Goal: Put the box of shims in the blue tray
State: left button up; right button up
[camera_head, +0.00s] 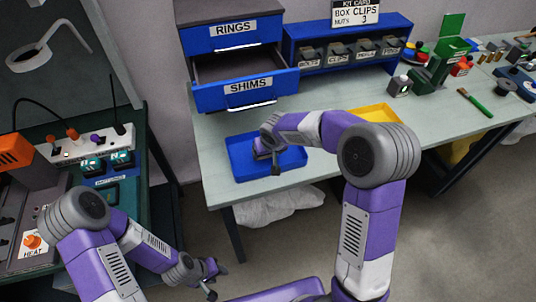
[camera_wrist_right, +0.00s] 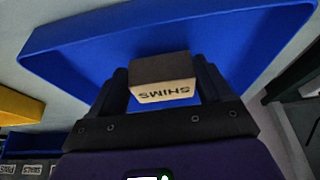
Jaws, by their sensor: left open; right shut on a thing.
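The box of shims (camera_wrist_right: 162,88), a small block with a dark top and a pale face marked SHIMS, is between the fingers of my right gripper (camera_wrist_right: 165,80) in the wrist view. That gripper is shut on it. The blue tray (camera_wrist_right: 75,58) fills the background behind the box. In the head view my right gripper (camera_head: 266,152) is over the blue tray (camera_head: 240,171) and mostly hides the box. I cannot tell whether the box touches the tray floor. My left gripper (camera_head: 212,279) is open and empty, low at the bottom, away from the bench.
The SHIMS drawer (camera_head: 247,91) stands pulled out behind the tray, under the RINGS drawer (camera_head: 233,33). A yellow tray (camera_head: 373,113) lies to the right, beyond my right arm. A blue rack (camera_head: 300,54) with bins stands at the back. Bare bench (camera_head: 215,128) shows left of the tray.

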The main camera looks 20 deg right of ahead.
jog(key=shift+f, duration=0.45)
jog(key=shift+f, duration=0.15)
jog(key=o, duration=1)
